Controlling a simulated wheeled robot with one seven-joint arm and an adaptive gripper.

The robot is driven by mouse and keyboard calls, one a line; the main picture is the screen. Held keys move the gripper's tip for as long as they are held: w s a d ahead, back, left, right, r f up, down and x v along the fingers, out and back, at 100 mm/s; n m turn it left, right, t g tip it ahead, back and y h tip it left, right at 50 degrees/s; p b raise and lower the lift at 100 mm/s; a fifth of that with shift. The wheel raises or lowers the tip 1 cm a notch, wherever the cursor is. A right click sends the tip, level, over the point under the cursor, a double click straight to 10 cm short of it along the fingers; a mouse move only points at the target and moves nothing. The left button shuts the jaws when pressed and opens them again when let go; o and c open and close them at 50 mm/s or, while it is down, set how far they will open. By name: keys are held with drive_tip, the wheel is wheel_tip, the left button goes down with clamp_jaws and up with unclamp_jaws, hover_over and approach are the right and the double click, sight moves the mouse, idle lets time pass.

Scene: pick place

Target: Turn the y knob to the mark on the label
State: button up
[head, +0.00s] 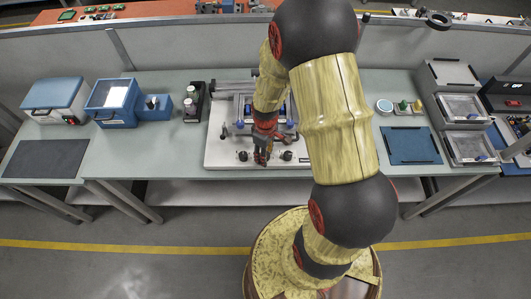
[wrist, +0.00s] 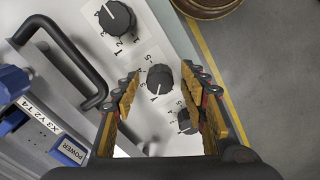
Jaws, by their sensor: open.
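A panel with three dark round knobs shows in the wrist view: an upper-left knob (wrist: 118,17), a middle knob (wrist: 159,78) and a lower-right knob (wrist: 187,121). A label (wrist: 43,115) on the fixture reads X3 Y2 T4. My gripper (wrist: 160,82) is open, with its yellow-padded fingers on either side of the middle knob; contact cannot be told. The right finger partly covers the lower-right knob. In the head view my gripper (head: 262,158) is over the panel's front, hiding the middle knob.
A black handle (wrist: 75,60) stands left of the knobs, near a blue POWER button (wrist: 68,152). The white base plate (head: 220,152) sits on the bench. Blue boxes (head: 115,99) stand left; a blue mat (head: 410,145) and trays (head: 470,147) lie right.

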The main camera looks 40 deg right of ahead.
wheel_tip(320, 180, up, 12)
idle(0.5)
idle(0.5)
